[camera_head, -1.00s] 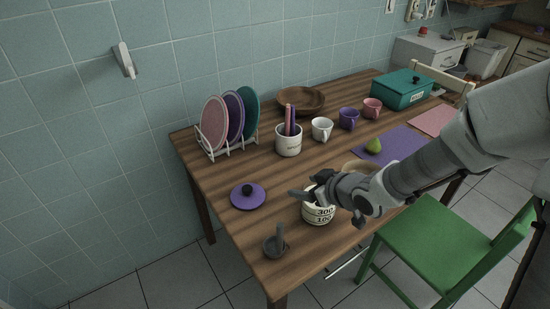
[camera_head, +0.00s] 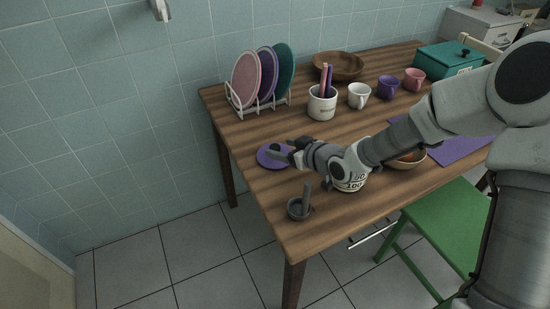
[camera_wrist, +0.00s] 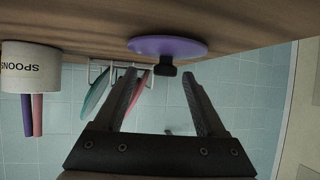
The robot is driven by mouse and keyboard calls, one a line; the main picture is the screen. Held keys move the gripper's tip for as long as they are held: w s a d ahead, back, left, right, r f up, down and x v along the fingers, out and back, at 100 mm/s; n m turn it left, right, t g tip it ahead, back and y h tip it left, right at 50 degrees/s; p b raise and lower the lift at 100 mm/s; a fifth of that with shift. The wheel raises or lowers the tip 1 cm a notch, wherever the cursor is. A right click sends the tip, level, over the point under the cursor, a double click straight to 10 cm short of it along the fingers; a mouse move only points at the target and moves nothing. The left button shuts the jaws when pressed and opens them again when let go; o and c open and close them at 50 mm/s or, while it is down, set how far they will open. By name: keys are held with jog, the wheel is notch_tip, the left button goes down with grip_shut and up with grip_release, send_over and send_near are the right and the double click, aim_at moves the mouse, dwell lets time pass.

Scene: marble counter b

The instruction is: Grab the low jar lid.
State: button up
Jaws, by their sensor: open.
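The low jar lid (camera_head: 268,156) is a flat purple disc with a dark knob, lying on the wooden table near its left edge. In the wrist view the lid (camera_wrist: 167,46) appears upside down, its black knob (camera_wrist: 165,68) pointing toward the space between the fingers. My gripper (camera_head: 284,152) is at the lid's right side in the head view, partly covering it. In the wrist view my gripper (camera_wrist: 160,82) has its two fingers apart, with nothing held. The knob lies just beyond the fingertips; I cannot tell whether it is between them.
A white jar with numbers (camera_head: 352,182) stands under my wrist. A mortar with pestle (camera_head: 299,208) is at the front edge. The plate rack (camera_head: 258,104) and the spoons crock (camera_head: 322,104) stand behind. The table's left edge is close to the lid.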

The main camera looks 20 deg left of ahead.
aim_at(271, 146)
jog(key=shift+s+a+b+x, duration=0.15)
jog(key=shift+b+x, duration=0.35)
jog(key=shift+x, duration=1.1)
jog(key=shift+s+a+b+x, duration=0.15)
jog(key=shift+b+x, duration=0.3)
jog(key=shift+x, duration=1.1)
jog(key=shift+r, duration=0.2)
jog(key=shift+d, duration=0.1)
grip_shut()
